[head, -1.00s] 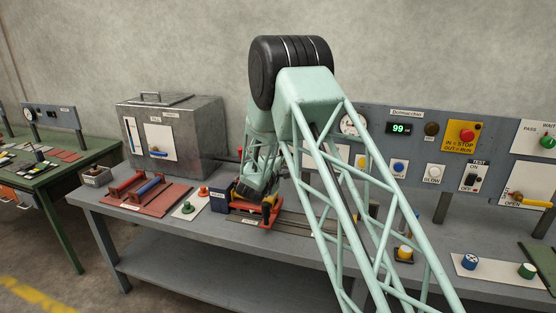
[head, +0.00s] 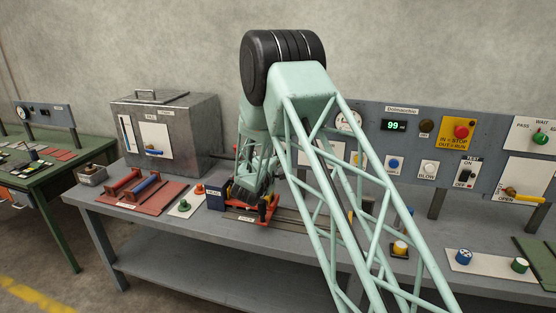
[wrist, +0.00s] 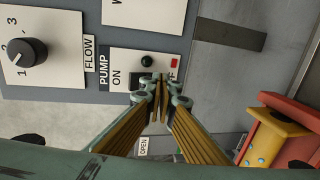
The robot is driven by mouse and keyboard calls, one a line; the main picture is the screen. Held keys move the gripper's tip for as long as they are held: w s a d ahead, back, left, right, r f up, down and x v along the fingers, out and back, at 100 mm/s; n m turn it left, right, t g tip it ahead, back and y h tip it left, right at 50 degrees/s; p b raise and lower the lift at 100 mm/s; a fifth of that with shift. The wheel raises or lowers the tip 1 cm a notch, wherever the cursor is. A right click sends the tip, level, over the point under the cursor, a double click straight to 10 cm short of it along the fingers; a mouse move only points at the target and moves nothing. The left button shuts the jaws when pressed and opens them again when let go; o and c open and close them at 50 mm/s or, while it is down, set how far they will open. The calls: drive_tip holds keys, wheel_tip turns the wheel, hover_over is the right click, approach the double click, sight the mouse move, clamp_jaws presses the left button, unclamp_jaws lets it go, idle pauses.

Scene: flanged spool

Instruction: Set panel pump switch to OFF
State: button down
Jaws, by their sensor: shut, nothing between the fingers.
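In the wrist view the pump switch plate (wrist: 120,62) is white and appears turned sideways, with PUMP and ON lettering at left. The dark switch (wrist: 136,81) sits beside ON and is partly covered by my fingertips. The OFF lettering at right is mostly hidden behind them. My gripper (wrist: 157,84) is shut and empty, its tips over the plate between the switch and the OFF side. I cannot tell whether they touch the switch, or which way it is set. In the head view my arm hides the gripper and this plate.
A FLOW knob (wrist: 27,55) is beside the plate. A red and yellow fixture (wrist: 278,125) is at right in the wrist view. In the head view a separate TEST switch (head: 466,173) and an emergency stop (head: 461,132) are on the panel's right. A metal box (head: 190,130) stands left.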

drive_tip(key=f+p+v, duration=0.1)
drive_tip(key=f+v, duration=0.1)
drive_tip(key=v, duration=1)
drive_tip(key=shift+s+a+f, duration=0.2)
drive_tip(key=shift+a+f, duration=0.1)
drive_tip(key=shift+f, duration=0.05)
